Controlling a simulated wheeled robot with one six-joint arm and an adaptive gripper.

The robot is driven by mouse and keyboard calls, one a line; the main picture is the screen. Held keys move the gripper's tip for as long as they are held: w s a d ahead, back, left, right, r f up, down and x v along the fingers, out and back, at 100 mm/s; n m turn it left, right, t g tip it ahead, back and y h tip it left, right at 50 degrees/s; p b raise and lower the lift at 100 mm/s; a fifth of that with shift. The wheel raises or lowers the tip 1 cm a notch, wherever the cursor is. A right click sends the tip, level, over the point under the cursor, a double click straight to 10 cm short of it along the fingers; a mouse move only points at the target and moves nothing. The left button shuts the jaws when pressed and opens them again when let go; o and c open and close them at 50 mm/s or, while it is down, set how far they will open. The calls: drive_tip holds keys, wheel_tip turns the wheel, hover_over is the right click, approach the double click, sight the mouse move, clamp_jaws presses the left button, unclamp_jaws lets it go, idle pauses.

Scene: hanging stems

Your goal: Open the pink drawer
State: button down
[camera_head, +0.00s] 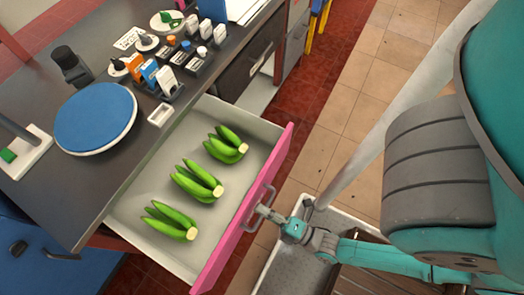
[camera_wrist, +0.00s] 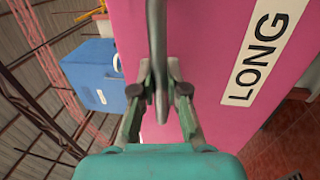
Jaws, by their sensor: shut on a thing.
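The pink drawer (camera_head: 243,222) stands pulled out from under the dark counter, its pale inside in full view in the head view. Three green bunches (camera_head: 225,145) lie in it in a row. Its pink front also fills much of the wrist view (camera_wrist: 205,50), with a white label reading LONG (camera_wrist: 264,52). My gripper (camera_head: 265,213) is at the drawer's grey bar handle (camera_head: 258,207). In the wrist view its two fingers (camera_wrist: 160,90) are closed around the handle bar (camera_wrist: 157,35), one on each side.
The counter (camera_head: 75,185) holds a blue round plate (camera_head: 95,117) and several small bottles and boxes (camera_head: 168,80). A grey tray (camera_head: 295,265) lies below my gripper. A blue cabinet (camera_head: 50,255) stands at lower left. Tiled floor (camera_head: 335,100) shows to the right of the drawer.

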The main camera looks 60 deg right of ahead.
drive_tip(key=shift+s+d, duration=0.1)
drive_tip(key=shift+s, duration=0.1)
drive_tip(key=c, duration=1.2)
unclamp_jaws()
drive_tip(key=s, duration=0.4)
drive_tip(key=s+f, duration=0.1)
drive_tip(key=s, duration=0.2)
drive_tip(key=s+f, duration=0.1)
drive_tip(key=s, duration=0.3)
drive_tip(key=shift+s+f, duration=0.15)
drive_tip(key=shift+s, duration=0.2)
drive_tip(key=w+r+m+g, duration=0.1)
drive_tip(key=r+m, duration=0.5)
drive_tip(key=w+r+m+g, duration=0.2)
drive_tip(key=r+m, duration=0.4)
drive_tip(key=w+r+m+g, duration=0.2)
drive_tip(key=r+m, duration=0.4)
drive_tip(key=shift+w+a, duration=0.25)
drive_tip(key=shift+a, duration=0.1)
